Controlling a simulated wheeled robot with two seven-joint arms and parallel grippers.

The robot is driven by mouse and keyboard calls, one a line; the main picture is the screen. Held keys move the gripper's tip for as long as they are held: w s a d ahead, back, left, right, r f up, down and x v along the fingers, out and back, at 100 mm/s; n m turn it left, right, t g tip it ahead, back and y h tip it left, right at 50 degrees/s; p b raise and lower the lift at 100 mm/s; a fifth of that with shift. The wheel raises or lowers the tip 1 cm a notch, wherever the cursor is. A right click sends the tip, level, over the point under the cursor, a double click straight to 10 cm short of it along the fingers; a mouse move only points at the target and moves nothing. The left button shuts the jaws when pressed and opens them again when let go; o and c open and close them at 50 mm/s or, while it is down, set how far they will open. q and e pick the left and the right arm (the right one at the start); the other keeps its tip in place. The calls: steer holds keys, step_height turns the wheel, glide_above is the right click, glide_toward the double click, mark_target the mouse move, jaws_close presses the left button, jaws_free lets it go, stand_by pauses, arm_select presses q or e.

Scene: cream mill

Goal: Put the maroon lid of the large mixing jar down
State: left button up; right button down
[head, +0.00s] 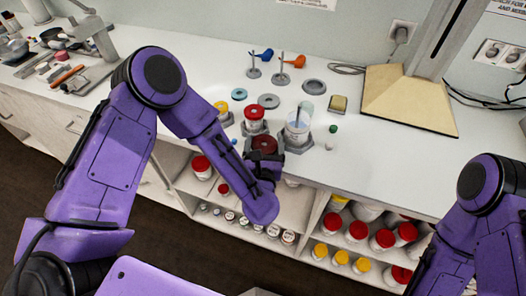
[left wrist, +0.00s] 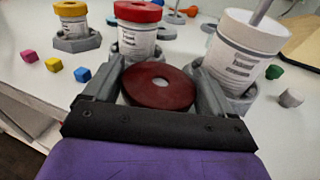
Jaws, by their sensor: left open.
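The maroon lid (head: 264,143) is a round disc with a pale hole in its middle. It lies at the counter's front part, and in the left wrist view the lid (left wrist: 158,92) sits between my fingers. My left gripper (head: 266,150) is open around it, one finger on each side; the left wrist view shows the gripper (left wrist: 157,82) too. I cannot tell whether either finger touches the lid. The large mixing jar (head: 297,131) stands lidless just behind, with a rod sticking out; it also shows in the left wrist view (left wrist: 243,48). My right gripper is out of view.
A red-lidded jar (head: 254,124) and a yellow-lidded jar (head: 221,107) stand in grey holders to the left. Small coloured cubes (left wrist: 54,65) lie near the front edge. Grey and teal rings lie behind. A beige-based stand (head: 405,98) is at right; open counter lies before it.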

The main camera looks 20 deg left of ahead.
arm_select(q)
steer(key=shift+s+d+r, duration=0.25)
steer(key=shift+s+d+f+b, duration=0.1)
steer(key=shift+s+f+b, duration=0.1)
steer(key=shift+s+b, duration=0.25)
steer(key=shift+s+d+f+b, duration=0.1)
steer(key=shift+s+f+b, duration=0.15)
steer(key=shift+s, duration=0.25)
steer(key=r+b+v, duration=0.1)
steer(key=b+v, duration=0.2)
steer(key=v, duration=0.6)
steer(key=shift+s, duration=0.25)
steer(key=shift+r, duration=0.1)
steer(key=s+a+f+m+g+h, duration=0.2)
steer(key=a+f+m+g, duration=0.25)
steer(key=f+m, duration=0.9)
steer(key=s+a+f+m+g+y, duration=0.1)
steer(key=s+a+f+m+g, duration=0.8)
steer(key=s+a+f+m, duration=0.4)
steer(key=s+a+m, duration=0.1)
steer(key=s+m, duration=0.1)
steer(key=m, duration=0.3)
steer(key=shift+s+f, duration=0.2)
steer(key=shift+s, duration=0.2)
